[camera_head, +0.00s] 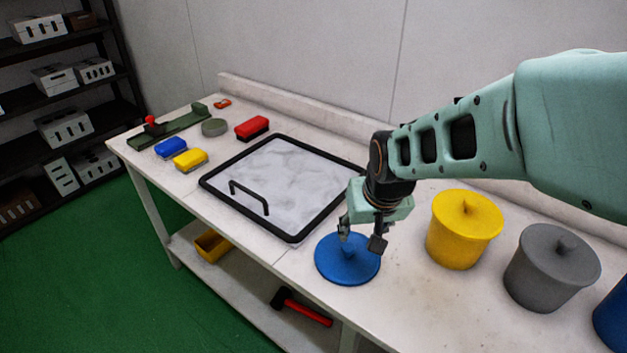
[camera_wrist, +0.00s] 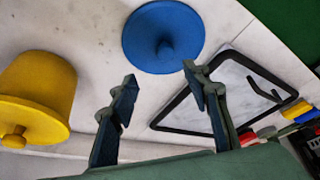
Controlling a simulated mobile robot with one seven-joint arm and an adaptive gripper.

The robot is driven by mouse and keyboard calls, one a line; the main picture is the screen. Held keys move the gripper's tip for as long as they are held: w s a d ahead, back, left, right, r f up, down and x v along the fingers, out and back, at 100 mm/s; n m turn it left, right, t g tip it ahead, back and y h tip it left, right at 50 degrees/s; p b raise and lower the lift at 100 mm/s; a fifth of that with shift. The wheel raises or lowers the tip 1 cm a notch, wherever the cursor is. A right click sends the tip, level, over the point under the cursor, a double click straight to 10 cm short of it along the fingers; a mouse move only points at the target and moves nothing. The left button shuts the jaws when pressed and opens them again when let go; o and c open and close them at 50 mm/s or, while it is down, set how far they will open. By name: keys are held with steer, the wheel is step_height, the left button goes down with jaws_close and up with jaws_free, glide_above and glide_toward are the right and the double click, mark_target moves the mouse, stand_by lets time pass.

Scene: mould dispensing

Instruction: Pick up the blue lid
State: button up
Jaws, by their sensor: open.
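The blue lid (camera_head: 347,262) is a round disc with a central knob, lying on the white workbench. It also shows in the wrist view (camera_wrist: 150,30), with its knob (camera_wrist: 165,47) pointing toward the camera. My gripper (camera_head: 360,241) is over the lid, with its two fingers spread apart. In the wrist view the open fingertips (camera_wrist: 158,76) sit below the knob in the picture, and nothing is between them. In the head view, the fingers partly cover the knob. I cannot tell whether a finger touches the lid.
A yellow pot (camera_head: 464,232) and a grey pot (camera_head: 550,270), both lidded, stand right of the lid. A black-framed tray (camera_head: 295,238) with a handle lies to the left. The bench front is clear.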

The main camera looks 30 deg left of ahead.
mark_target(349, 247)
steer(key=a+f, duration=0.1)
steer(key=f, duration=0.1)
steer(key=a+f, duration=0.1)
steer(key=f, duration=0.1)
steer(key=shift+a, duration=0.2)
steer(key=shift+w+d+x, duration=0.1)
steer(key=shift+x, duration=1.45)
steer(key=shift+w+d+x, duration=0.15)
steer(key=shift+x, duration=1.45)
steer(key=shift+c, duration=0.3)
jaws_close()
steer(key=shift+r, duration=0.1)
